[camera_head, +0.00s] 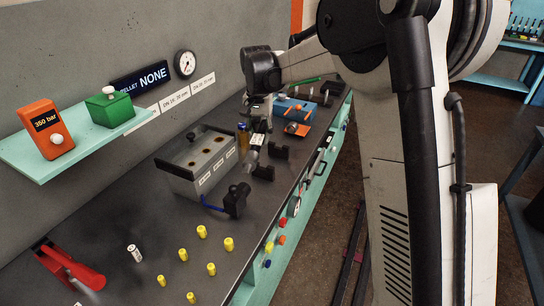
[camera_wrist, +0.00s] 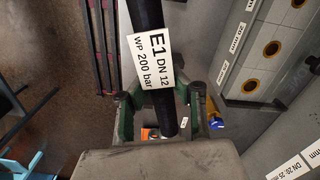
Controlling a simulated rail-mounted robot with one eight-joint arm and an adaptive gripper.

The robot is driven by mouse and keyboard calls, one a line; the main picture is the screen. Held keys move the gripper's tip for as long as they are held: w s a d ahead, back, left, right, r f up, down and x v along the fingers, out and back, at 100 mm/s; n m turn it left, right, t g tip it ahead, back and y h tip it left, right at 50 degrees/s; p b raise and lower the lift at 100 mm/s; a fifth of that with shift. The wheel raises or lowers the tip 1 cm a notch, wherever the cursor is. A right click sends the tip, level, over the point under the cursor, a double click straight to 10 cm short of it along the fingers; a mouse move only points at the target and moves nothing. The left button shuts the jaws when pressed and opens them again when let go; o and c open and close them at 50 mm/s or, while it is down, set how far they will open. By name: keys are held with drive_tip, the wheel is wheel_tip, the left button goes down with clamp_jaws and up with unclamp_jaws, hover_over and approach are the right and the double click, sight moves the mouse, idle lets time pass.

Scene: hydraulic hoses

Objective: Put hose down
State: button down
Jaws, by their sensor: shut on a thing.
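A black hose with a white label reading "E1 DN 12 WP 200 bar" (camera_wrist: 156,62) runs down the middle of the wrist view, between the two green fingers of my gripper (camera_wrist: 161,108). The gripper is shut on it. In the head view, my gripper (camera_head: 259,108) is over the far part of the bench, and the hose's white label (camera_head: 257,140) shows just below it. The hose's ends and any contact with the bench are not clear.
A grey box with round holes (camera_head: 197,162) stands left of the gripper, with a black tool (camera_head: 236,200) before it. Several yellow caps (camera_head: 183,254) and a red tool (camera_head: 70,267) occupy the near bench. A blue case (camera_head: 305,110) lies behind. Bare bench (camera_head: 120,210) shows near the wall.

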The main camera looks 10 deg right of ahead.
drive_tip(key=w+a+f+m, duration=0.2)
drive_tip(key=w+a+m, duration=0.1)
drive_tip(key=w+a, duration=0.3)
drive_tip(key=shift+w+d+f+p, duration=0.5)
drive_tip(key=shift+w+d+f, duration=0.15)
drive_tip(key=shift+d+f, duration=1.25)
drive_tip(key=shift+w+d+f+p, duration=0.5)
drive_tip(key=shift+w+d+f, duration=0.15)
drive_tip(key=shift+d+f, duration=1.25)
drive_tip(key=shift+w+d+f+p, duration=0.6)
drive_tip(key=shift+d+f, duration=1.05)
drive_tip(key=shift+d, duration=0.5)
drive_tip(key=shift+f+b, duration=0.65)
drive_tip(key=shift+b, duration=0.15)
drive_tip(key=c, duration=1.6)
unclamp_jaws()
drive_tip(key=shift+r, duration=0.1)
